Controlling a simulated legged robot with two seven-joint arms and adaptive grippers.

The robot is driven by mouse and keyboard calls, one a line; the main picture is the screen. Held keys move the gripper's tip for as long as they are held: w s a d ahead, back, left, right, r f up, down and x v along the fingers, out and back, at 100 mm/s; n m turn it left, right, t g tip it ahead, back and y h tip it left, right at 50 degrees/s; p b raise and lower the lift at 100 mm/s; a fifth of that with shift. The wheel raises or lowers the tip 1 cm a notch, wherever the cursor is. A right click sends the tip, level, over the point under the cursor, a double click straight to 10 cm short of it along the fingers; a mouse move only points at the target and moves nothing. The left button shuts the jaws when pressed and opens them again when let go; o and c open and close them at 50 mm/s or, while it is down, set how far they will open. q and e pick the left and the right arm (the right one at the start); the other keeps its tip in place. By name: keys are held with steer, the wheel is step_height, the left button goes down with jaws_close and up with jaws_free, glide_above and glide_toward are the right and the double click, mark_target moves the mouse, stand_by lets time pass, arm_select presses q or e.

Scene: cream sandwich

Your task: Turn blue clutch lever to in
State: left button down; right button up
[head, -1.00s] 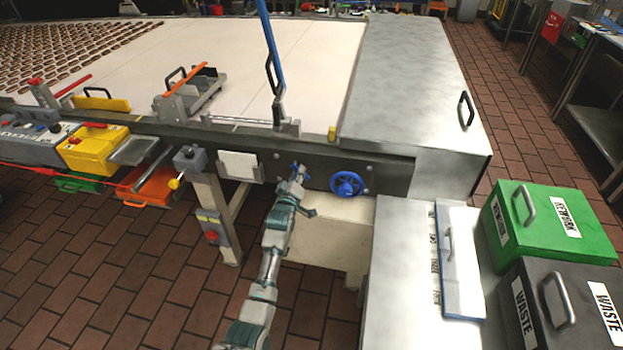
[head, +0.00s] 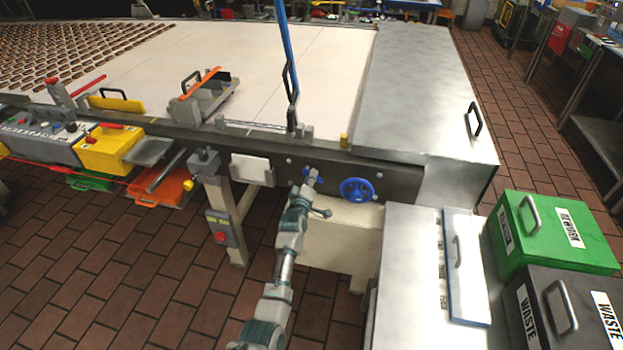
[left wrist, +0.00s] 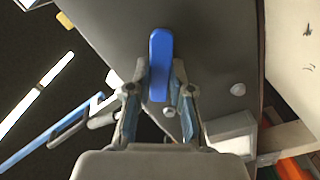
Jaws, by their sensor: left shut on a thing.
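The blue clutch lever (left wrist: 160,60) stands upright in the left wrist view, on the grey side panel of the machine. My left gripper (left wrist: 160,78) has its two fingers on either side of the lever's lower part and is shut on it. In the head view, my left gripper (head: 312,178) is at the front panel, left of the blue handwheel (head: 357,190). There only small blue bits of the lever show around the fingers. My right gripper is not in view.
A steel cover (head: 415,90) lies over the belt's right end. A steel cabinet top (head: 405,270) and the green bin (head: 555,235) and grey waste bin (head: 575,305) stand at the right. A white plate (head: 252,170) is left of my gripper.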

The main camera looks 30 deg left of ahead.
arm_select(q)
steer(key=c, duration=1.2)
jaws_free()
steer(key=shift+a+r, duration=0.15)
steer(key=shift+a, duration=0.1)
steer(key=shift+o, duration=0.8)
steer(key=shift+f, duration=0.2)
steer(key=v, duration=1.2)
